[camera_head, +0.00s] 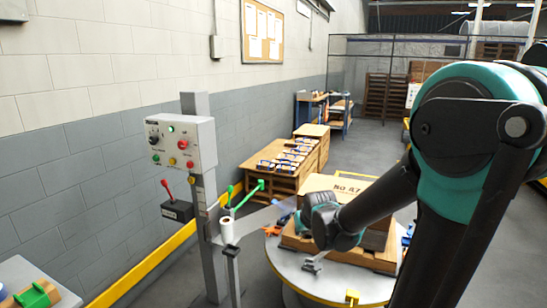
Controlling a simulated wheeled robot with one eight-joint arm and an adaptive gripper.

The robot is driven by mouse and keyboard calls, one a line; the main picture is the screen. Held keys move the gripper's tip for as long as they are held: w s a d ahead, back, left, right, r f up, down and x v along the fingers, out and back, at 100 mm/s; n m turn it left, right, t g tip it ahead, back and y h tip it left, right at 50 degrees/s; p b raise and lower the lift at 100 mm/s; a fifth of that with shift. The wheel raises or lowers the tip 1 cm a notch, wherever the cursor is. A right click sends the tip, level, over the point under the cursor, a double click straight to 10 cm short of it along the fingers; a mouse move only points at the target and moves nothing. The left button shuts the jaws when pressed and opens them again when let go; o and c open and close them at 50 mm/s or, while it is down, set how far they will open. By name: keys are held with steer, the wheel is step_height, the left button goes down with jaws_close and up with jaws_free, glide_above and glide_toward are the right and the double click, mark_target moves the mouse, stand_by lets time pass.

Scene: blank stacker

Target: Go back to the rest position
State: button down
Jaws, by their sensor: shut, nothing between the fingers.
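My teal and black arm (465,150) fills the right side and reaches down and left over a round grey table. My gripper (298,214) is at the far end of the arm, by a cardboard box on the table. It is shut with nothing held, though its fingers are small and partly hidden by my wrist. My forearm hides part of the box and pallet.
The round table (335,283) carries coloured clamps around its edge. A control post with a button box (180,142) and levers stands left of it. A workbench corner (45,275) shows bottom left.

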steer(key=s+d+f+m+g, duration=0.1)
steer(key=s+d+f, duration=0.1)
steer(key=s, duration=0.4)
steer(key=s+d+f+m+g+h, duration=0.1)
steer(key=s+d+f, duration=0.1)
steer(key=s+d, duration=0.2)
steer(key=s+d+f+g, duration=0.1)
steer(key=s+d+f, duration=0.1)
steer(key=s, duration=0.7)
steer(key=shift+d+f+m, duration=0.25)
steer(key=shift+d+m, duration=0.15)
steer(key=shift+d, duration=0.5)
steer(key=c, duration=2.2)
jaws_free()
